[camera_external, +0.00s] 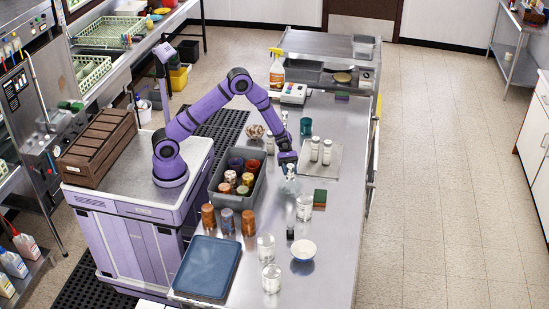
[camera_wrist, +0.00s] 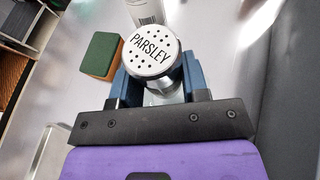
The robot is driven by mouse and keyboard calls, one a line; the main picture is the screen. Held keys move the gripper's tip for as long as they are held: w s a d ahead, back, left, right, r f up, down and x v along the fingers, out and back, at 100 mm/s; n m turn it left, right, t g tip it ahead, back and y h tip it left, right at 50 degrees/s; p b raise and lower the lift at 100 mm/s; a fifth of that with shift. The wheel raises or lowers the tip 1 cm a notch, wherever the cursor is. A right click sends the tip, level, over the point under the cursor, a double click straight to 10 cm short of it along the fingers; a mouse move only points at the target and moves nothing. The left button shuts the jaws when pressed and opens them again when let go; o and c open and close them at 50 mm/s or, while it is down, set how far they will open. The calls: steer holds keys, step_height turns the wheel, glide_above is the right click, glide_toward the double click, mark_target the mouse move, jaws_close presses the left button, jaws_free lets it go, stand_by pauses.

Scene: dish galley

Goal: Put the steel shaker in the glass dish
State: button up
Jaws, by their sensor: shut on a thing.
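My gripper (camera_external: 287,160) is over the middle of the steel counter, with its fingers closed around a shaker (camera_wrist: 152,52). The shaker has a round, perforated metal lid marked PARSLEY; the fingers and lid hide most of its body. I cannot tell whether its base touches the counter. No dish shows clearly as glass. A small white bowl (camera_external: 303,250) with a bluish look sits toward the near end of the counter, and a small brownish patterned bowl (camera_external: 255,132) is at the back left of my gripper.
Two similar shakers (camera_external: 315,149) stand on a flat tray (camera_external: 333,165) to the right. A grey bin (camera_external: 228,203) of cans is left. A green sponge (camera_external: 320,196) and clear glasses (camera_external: 265,247) stand nearer. A blue tray (camera_external: 207,266) lies front left. A teal mug (camera_external: 306,126) is behind.

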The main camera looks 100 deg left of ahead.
steer(key=shift+f, duration=3.6)
steer(key=o, duration=1)
steer(key=shift+f, duration=0.15)
steer(key=shift+c, duration=0.2)
